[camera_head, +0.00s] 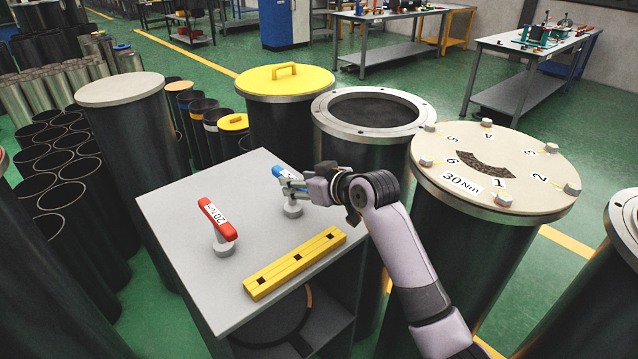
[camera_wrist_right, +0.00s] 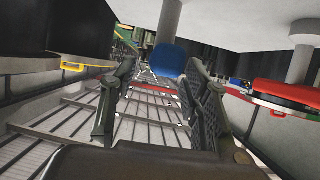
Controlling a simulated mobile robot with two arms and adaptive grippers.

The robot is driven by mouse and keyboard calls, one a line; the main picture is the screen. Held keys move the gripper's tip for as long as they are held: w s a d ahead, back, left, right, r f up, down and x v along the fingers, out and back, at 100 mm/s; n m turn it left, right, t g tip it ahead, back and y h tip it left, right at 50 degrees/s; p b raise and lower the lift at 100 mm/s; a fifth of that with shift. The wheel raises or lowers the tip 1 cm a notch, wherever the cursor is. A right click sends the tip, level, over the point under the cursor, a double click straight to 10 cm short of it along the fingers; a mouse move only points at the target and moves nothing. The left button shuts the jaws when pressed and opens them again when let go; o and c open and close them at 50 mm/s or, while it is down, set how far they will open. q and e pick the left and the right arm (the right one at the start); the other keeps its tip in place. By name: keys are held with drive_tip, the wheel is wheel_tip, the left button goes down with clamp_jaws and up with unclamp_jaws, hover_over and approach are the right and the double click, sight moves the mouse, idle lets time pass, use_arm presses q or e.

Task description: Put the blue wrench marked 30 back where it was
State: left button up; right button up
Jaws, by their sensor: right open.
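The blue wrench (camera_head: 283,172) sits on a grey post (camera_head: 292,208) on the grey cabinet top (camera_head: 185,200); its marking is not readable. My right gripper (camera_head: 289,184) is open at the wrench and partly hides it. In the right wrist view, which appears upside down, the blue wrench end (camera_wrist_right: 170,60) shows between the fingers of the right gripper (camera_wrist_right: 158,75), with no clear contact. The red wrench marked 20 Nm (camera_head: 217,220) rests on another post to the left. My left gripper is not in view.
A yellow bar with square holes (camera_head: 294,263) lies on the cabinet top in front. A cylinder with a numbered bolted lid marked 30 Nm (camera_head: 495,165) stands right. An open flanged cylinder (camera_head: 372,110) and a yellow-lidded one (camera_head: 285,82) stand behind. The cabinet's front left is bare.

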drive_tip(key=v, duration=0.9)
drive_tip(key=shift+s, duration=0.25)
drive_tip(key=shift+d+r, duration=0.1)
drive_tip(key=s+d+f+m+g+h, duration=0.1)
drive_tip(key=s+d+f+h, duration=0.15)
drive_tip(key=s+f, duration=0.55)
drive_tip(key=s+d+f+m+g+h, duration=0.1)
drive_tip(key=s+d+f+m+g, duration=0.15)
drive_tip(key=s+f, duration=0.6)
drive_tip(key=s+d+f+m+g+h, duration=0.15)
drive_tip(key=s+d+f, duration=0.35)
drive_tip(key=s, duration=0.5)
drive_tip(key=s+d+f+g+h, duration=0.2)
drive_tip(key=s+d+f+h, duration=0.15)
drive_tip(key=s+f, duration=0.45)
drive_tip(key=s+f+g, duration=0.1)
drive_tip(key=s+f, duration=0.2)
drive_tip(key=f, duration=2.2)
drive_tip(key=s+d+f+g, duration=0.1)
drive_tip(key=s+d+f, duration=0.2)
drive_tip(key=s+f, duration=1.2)
drive_tip(key=shift+s+d+g+y, duration=0.2)
drive_tip(key=shift+s+g+y, duration=0.15)
drive_tip(key=shift+s, duration=0.4)
